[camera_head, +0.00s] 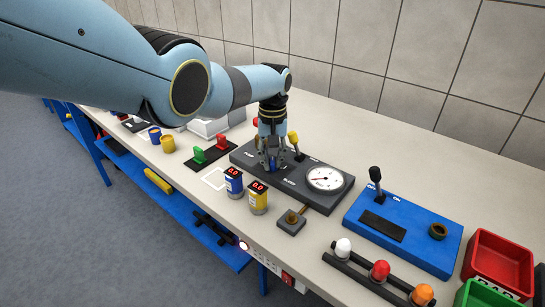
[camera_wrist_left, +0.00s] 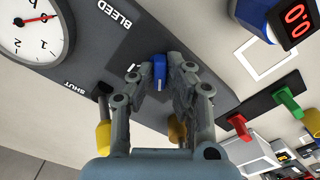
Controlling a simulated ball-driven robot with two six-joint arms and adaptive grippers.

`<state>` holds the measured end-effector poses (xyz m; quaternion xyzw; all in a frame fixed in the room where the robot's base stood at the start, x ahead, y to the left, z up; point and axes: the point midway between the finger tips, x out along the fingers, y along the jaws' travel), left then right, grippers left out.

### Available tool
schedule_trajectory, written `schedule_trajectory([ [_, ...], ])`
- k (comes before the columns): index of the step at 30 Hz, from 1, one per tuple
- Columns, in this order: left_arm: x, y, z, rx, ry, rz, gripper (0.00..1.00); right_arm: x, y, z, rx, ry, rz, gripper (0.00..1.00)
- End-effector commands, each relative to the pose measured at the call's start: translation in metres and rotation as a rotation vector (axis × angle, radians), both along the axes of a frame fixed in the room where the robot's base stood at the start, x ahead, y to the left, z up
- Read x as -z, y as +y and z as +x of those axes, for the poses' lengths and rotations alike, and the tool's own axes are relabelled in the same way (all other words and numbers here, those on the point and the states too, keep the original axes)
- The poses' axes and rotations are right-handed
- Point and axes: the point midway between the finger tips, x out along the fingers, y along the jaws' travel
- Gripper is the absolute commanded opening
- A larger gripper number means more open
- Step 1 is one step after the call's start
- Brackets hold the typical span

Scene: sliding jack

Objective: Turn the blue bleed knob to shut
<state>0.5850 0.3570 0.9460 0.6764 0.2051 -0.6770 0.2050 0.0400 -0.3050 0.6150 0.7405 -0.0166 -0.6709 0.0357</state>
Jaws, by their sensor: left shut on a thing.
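The blue bleed knob (camera_wrist_left: 159,72) stands on the dark grey jack panel (camera_wrist_left: 200,30) and shows between my left gripper's fingertips in the left wrist view. In the head view my left gripper (camera_head: 271,165) reaches down onto the panel (camera_head: 335,198), left of the round white gauge (camera_head: 325,178), and largely hides the knob. The left gripper (camera_wrist_left: 157,75) is shut on the knob. The word BLEED is printed beside the knob, and SHUT is printed towards the gauge side. The gauge also shows in the left wrist view (camera_wrist_left: 30,32). My right gripper is in neither view.
A yellow-tipped lever (camera_head: 294,142) stands behind my gripper. Blue (camera_head: 233,184) and yellow (camera_head: 258,200) cylinders with red displays stand in front of the panel. A blue switch box (camera_head: 405,235) is on the right, with a lamp rack (camera_head: 375,275) before it. A tiled wall runs behind.

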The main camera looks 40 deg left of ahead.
Motion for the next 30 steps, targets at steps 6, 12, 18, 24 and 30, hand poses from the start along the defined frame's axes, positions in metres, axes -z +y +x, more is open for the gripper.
schedule_trajectory([
  [6, -0.0007, 0.0001, 0.0008, -0.09, -0.002, 0.0, 0.0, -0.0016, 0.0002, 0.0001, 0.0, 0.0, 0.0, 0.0],
  [12, -0.0005, 0.0001, 0.0008, -0.128, -0.003, 0.001, 0.0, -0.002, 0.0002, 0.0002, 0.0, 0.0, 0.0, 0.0],
  [18, -0.0005, 0.0001, 0.0009, -0.135, -0.003, 0.001, 0.0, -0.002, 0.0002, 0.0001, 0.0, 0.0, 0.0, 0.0],
  [24, -0.0006, 0.0001, 0.0009, -0.135, -0.002, 0.0, 0.0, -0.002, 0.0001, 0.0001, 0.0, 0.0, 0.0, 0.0],
  [30, -0.0005, 0.0001, 0.0007, -0.135, -0.002, 0.0, 0.34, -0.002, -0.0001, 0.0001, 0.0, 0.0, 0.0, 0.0],
])
